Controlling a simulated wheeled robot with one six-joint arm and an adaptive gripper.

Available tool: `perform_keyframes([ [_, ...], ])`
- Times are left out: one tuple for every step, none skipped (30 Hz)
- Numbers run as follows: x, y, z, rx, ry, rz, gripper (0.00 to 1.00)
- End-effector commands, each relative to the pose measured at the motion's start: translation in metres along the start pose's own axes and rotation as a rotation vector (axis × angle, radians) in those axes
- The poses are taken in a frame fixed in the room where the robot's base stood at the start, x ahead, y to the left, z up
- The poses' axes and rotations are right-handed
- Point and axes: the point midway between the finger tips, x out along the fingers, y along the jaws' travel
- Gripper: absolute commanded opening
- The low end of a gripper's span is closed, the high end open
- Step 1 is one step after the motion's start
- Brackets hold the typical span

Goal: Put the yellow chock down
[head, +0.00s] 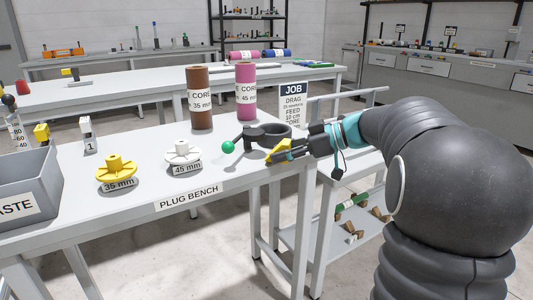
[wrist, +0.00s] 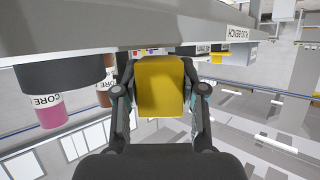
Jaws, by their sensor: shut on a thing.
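The yellow chock (head: 279,152) is in my gripper (head: 288,150) at the front right end of the plug bench (head: 137,195), in front of the black clamp with a green knob (head: 228,147). In the wrist view, the chock (wrist: 160,87) fills the space between the two fingers, which press on its sides. My gripper is shut on it. I cannot tell whether the chock touches the bench.
A yellow 35 mm plug (head: 116,173) and a white 45 mm plug (head: 183,153) stand on the bench. Brown (head: 200,112) and pink (head: 245,105) cores stand behind. A grey waste bin (head: 45,180) is at left. Bare bench top lies between.

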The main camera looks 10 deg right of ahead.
Motion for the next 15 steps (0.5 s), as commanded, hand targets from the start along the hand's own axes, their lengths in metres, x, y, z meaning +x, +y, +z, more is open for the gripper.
perform_keyframes([
  [0.002, 0.0, -0.001, -0.001, 0.0, 0.0, 0.04],
  [0.003, 0.0, -0.002, -0.001, 0.0, 0.0, 0.04],
  [0.006, 0.0, -0.003, -0.001, 0.0, 0.0, 0.04],
  [0.008, 0.0, -0.004, -0.001, 0.0, 0.0, 0.04],
  [0.011, 0.0, -0.005, -0.001, 0.0, 0.0, 0.04],
  [0.016, 0.0, -0.007, 0.0, 0.001, -0.001, 0.04],
  [0.02, 0.0, -0.009, 0.0, 0.001, -0.002, 0.04],
  [0.024, 0.0, -0.01, -0.001, 0.001, -0.002, 0.04],
  [0.03, 0.0, -0.013, -0.001, 0.001, -0.001, 0.04],
  [0.034, 0.0, -0.015, -0.001, 0.001, -0.001, 0.04],
  [0.038, -0.001, -0.016, -0.001, 0.001, -0.002, 0.04],
  [0.04, 0.0, -0.015, 0.001, 0.001, 0.001, 0.04],
  [0.04, 0.001, -0.01, 0.002, 0.001, 0.002, 0.04],
  [0.04, 0.001, -0.01, 0.002, 0.001, 0.003, 0.04],
  [0.04, 0.001, -0.01, 0.001, 0.001, 0.003, 0.04],
])
